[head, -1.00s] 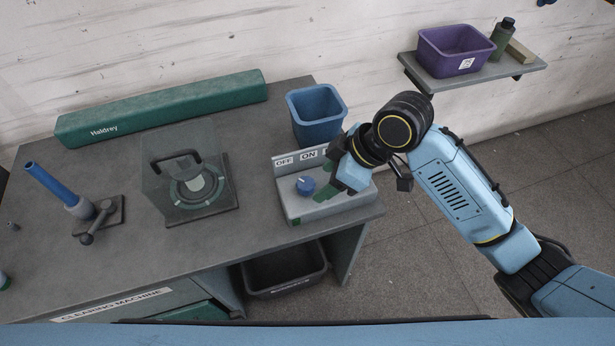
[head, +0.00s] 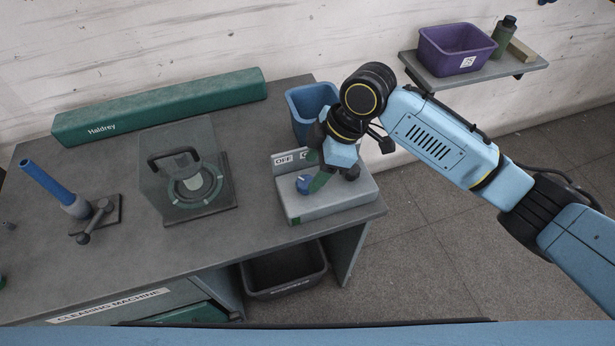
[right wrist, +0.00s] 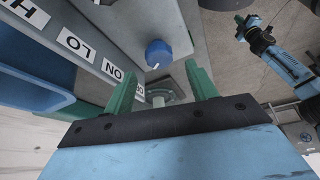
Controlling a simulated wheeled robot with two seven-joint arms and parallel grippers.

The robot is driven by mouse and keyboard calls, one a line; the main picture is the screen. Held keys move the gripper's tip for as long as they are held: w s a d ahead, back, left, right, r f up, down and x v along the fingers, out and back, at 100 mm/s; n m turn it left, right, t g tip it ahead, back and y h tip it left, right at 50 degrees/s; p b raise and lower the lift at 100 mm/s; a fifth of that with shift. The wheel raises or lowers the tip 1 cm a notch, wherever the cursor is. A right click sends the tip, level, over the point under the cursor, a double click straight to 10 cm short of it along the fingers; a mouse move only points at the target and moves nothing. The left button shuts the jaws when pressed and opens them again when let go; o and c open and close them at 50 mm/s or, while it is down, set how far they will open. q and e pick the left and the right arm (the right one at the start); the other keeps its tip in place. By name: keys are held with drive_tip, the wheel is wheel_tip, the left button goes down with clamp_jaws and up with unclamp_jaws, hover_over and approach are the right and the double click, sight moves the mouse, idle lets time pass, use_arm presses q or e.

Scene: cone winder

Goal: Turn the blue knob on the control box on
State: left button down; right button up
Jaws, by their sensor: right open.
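The control box (head: 335,203) is a light grey box at the table's right end, with a raised label strip at its back. Its blue knob (head: 303,184) is on top near the left; it also shows in the right wrist view (right wrist: 158,53), with a white mark towards the OFF side. The right wrist view shows HI, LO and ON labels, with OFF partly hidden by a finger. My right gripper (head: 314,171) is over the box beside the knob, green fingers apart. In the right wrist view the knob lies just beyond the gap between the fingertips (right wrist: 161,70).
A blue bin (head: 305,112) stands right behind the box. A clear-covered device (head: 185,175) with a black handle and a blue-handled lever (head: 48,182) stand to the left. A purple bin (head: 455,50) is on a wall shelf. A black bin (head: 285,275) sits below.

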sight(305, 181)
drive_tip(key=shift+x, duration=2.15)
drive_tip(key=shift+c, duration=0.4)
drive_tip(key=c, duration=0.9)
drive_tip(key=shift+r+m+p, duration=0.15)
drive_tip(key=shift+m+p, duration=0.15)
drive_tip(key=shift+p, duration=0.25)
drive_tip(key=m+t+p, duration=0.1)
drive_tip(key=m+p, duration=0.2)
drive_tip(key=p, duration=0.1)
drive_tip(key=m+t+p, duration=0.1)
drive_tip(key=m+p, duration=0.2)
drive_tip(key=p, duration=0.2)
drive_tip(key=m+t+h+p, duration=0.1)
drive_tip(key=m+p, duration=0.2)
drive_tip(key=p, duration=0.2)
drive_tip(key=shift+s+a+r, duration=0.15)
drive_tip(key=shift+s, duration=0.1)
drive_tip(key=m+t+h+p, duration=0.1)
drive_tip(key=m+p, duration=0.1)
drive_tip(key=m, duration=0.1)
drive_tip(key=shift+p, duration=0.4)
drive_tip(key=shift+f+m+h+p, duration=0.2)
drive_tip(key=shift+m+h+p, duration=0.1)
drive_tip(key=shift+m+p, duration=0.3)
